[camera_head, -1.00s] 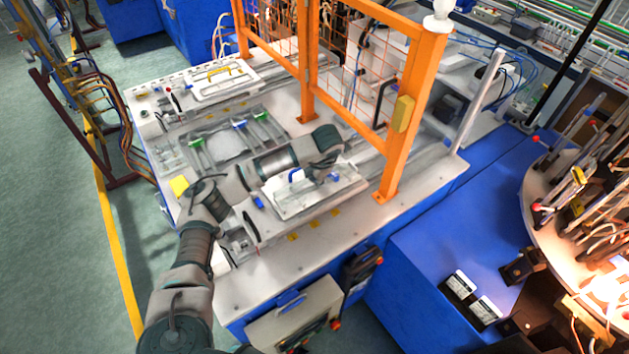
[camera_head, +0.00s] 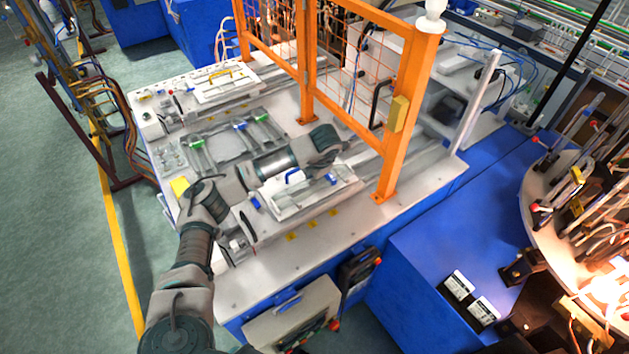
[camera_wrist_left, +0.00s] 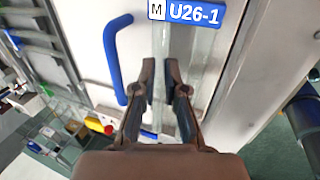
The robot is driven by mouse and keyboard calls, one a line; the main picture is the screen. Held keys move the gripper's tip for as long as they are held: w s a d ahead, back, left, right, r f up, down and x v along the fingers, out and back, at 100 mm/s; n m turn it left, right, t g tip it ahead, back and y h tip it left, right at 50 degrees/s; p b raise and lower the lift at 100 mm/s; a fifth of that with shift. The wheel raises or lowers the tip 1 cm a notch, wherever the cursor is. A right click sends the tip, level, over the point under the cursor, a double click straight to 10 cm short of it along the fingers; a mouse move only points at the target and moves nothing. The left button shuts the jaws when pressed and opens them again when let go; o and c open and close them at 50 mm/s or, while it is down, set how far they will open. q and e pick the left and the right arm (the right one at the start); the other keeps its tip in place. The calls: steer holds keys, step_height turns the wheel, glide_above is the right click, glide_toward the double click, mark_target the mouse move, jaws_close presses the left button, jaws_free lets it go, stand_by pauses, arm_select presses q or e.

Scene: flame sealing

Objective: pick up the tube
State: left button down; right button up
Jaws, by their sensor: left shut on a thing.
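My left gripper (camera_head: 330,158) is above the far right part of a white plate fixture (camera_head: 318,196) on the machine. In the left wrist view its two fingers (camera_wrist_left: 161,78) are close together, with a clear glass tube (camera_wrist_left: 198,52) showing as a pale see-through strip at and beyond them. The gripper is shut on the tube. The tube's ends and its exact contact with the fingers are hard to make out. In the head view the tube cannot be told apart. My right gripper is not in view.
A blue handle (camera_head: 294,176) stands on the fixture, and it shows left of the fingers in the wrist view (camera_wrist_left: 112,52). An orange guard frame (camera_head: 405,115) rises right of my left gripper. Glowing burners (camera_head: 606,287) are at the far right.

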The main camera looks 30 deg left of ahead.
arm_select(q)
steer(key=shift+s+d+f, duration=0.1)
steer(key=shift+d+f, duration=0.2)
steer(key=r, duration=0.1)
steer(key=r+b, duration=0.1)
steer(key=shift+w+r, duration=0.3)
steer(key=shift+r, duration=0.05)
steer(key=s+d+r+b, duration=0.1)
steer(key=s+d+r, duration=0.1)
steer(key=s+d, duration=0.7)
steer(key=s, duration=0.3)
steer(key=shift+s+d, duration=0.2)
steer(key=shift+s, duration=0.2)
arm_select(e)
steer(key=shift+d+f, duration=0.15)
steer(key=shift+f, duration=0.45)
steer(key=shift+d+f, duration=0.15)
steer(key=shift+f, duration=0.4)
arm_select(q)
steer(key=c, duration=1.9)
jaws_free()
steer(key=o, duration=1.5)
steer(key=shift+r, duration=0.1)
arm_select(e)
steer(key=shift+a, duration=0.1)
